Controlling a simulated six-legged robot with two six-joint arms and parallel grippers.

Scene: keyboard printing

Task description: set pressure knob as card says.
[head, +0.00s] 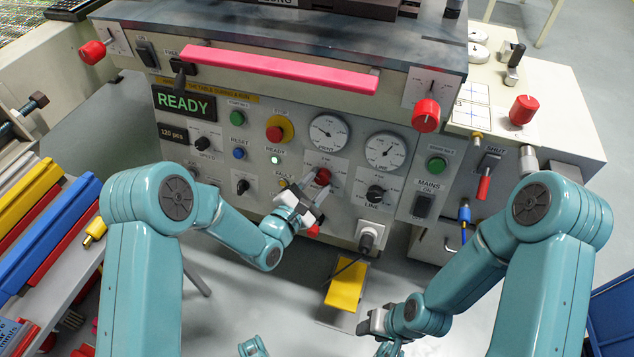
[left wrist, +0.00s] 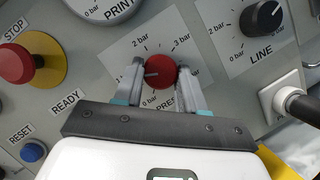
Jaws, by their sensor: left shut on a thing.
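The red pressure knob (head: 322,176) sits on the grey front panel below the two round gauges. My left gripper (head: 307,198) is shut on it; in the left wrist view one finger lies on each side of the knob (left wrist: 160,72). A white pointer mark on the knob faces left, toward the left finger. The scale around it shows bar figures, partly hidden by the fingers. My right gripper (head: 383,328) hangs low in front of the panel, away from the knob; its opening is unclear. I see no readable setting card.
A black LINE knob (head: 375,193) and a plugged connector (head: 369,234) are right of the pressure knob. A red and yellow STOP button (head: 277,131) is up and left. A pink bar (head: 280,68) runs above the panel. A yellow pedal (head: 346,286) is below.

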